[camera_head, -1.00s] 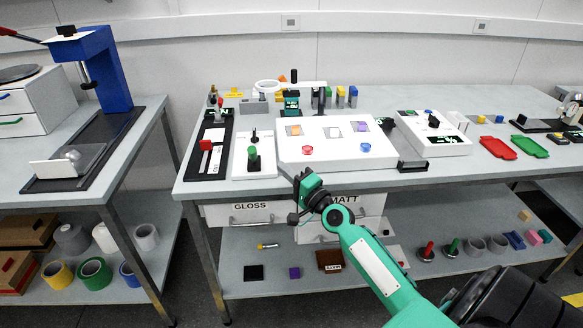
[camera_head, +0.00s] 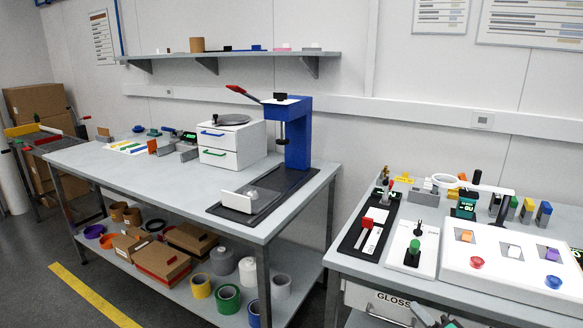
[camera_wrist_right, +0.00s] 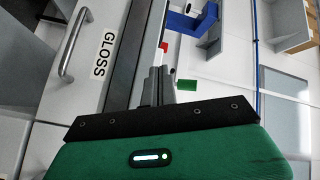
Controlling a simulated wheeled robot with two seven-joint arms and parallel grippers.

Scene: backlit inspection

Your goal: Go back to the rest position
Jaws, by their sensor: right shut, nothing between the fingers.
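My right gripper (camera_head: 432,318) shows only in part at the bottom edge of the head view, in front of the right table and by the drawer marked GLOSS (camera_head: 394,300). In the right wrist view its two fingers (camera_wrist_right: 155,84) are together with nothing between them. The GLOSS drawer with its metal handle (camera_wrist_right: 72,45) lies beside them in that view. My left gripper and arm are not in view.
The right table (camera_head: 352,262) carries a black panel with a red knob (camera_head: 367,222), a green-knobbed plate (camera_head: 415,246) and a white button box (camera_head: 510,284). The left table (camera_head: 125,170) carries a blue press (camera_head: 298,135) and white drawers (camera_head: 233,143). A floor gap separates the tables.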

